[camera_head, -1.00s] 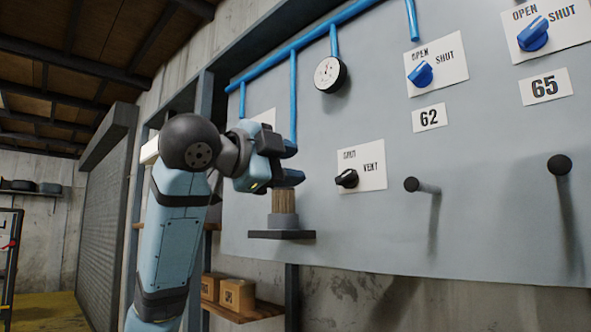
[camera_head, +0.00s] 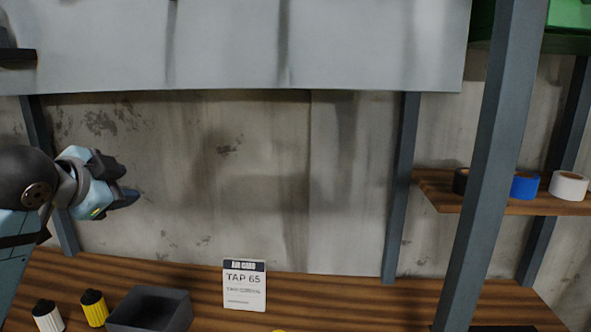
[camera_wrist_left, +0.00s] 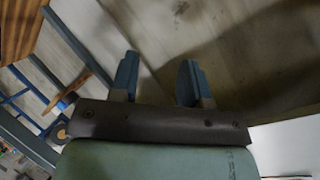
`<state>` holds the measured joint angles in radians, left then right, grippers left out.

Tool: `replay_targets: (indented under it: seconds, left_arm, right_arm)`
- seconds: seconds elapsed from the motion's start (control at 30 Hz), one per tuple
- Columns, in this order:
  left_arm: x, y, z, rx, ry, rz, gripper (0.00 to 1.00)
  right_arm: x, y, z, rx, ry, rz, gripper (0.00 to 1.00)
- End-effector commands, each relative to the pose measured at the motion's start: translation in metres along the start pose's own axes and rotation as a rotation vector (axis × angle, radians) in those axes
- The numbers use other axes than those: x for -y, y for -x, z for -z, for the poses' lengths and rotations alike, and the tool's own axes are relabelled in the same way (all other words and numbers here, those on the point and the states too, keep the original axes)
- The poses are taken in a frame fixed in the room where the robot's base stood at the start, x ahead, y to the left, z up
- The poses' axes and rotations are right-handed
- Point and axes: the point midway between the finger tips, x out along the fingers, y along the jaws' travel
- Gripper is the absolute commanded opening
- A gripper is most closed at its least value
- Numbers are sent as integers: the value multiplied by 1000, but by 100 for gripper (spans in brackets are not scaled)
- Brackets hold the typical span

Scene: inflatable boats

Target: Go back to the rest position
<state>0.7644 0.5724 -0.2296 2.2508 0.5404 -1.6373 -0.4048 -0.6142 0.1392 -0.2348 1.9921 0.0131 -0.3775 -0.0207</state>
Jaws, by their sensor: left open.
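My left gripper (camera_head: 124,182) is at the left of the head view, in front of the bare wall and above the wooden bench. In the left wrist view its two blue fingers (camera_wrist_left: 157,82) stand apart with nothing between them, so it is open and empty. My right gripper is in neither view.
The wooden bench (camera_head: 190,275) carries a "TAP 65" card (camera_head: 244,287), a dark open box (camera_head: 150,310), a white bottle (camera_head: 47,316) and a yellow one (camera_head: 94,308). Tape rolls (camera_head: 525,185) sit on a shelf (camera_head: 440,189) at right, behind a grey post (camera_head: 490,165).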

Motion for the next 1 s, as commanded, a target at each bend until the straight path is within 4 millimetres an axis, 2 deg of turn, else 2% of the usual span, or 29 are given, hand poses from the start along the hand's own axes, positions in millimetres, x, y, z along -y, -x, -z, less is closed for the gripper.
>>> replay_targets:
  seconds: [0.03, 0.2, 0.4, 0.57, 0.7, 0.8, 1.0]
  left_arm:
    - [-30, -14, -16, 24, 40, -43, 43]
    - [-115, -39, -66, 111, 176, -141, 43]
    - [-214, -40, -126, 241, 345, -235, 43]
    - [-290, -22, -172, 369, 480, -294, 43]
    - [-347, 6, -208, 490, 588, -327, 43]
    - [-378, 26, -228, 566, 648, -340, 43]
    - [-422, 64, -256, 695, 734, -350, 43]
  right_arm:
    - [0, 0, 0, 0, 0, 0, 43]
    - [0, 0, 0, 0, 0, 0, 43]
    - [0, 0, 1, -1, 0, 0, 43]
    - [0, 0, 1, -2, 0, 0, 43]
    - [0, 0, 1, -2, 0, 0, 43]
    - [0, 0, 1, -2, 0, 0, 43]
    - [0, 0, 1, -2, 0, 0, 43]
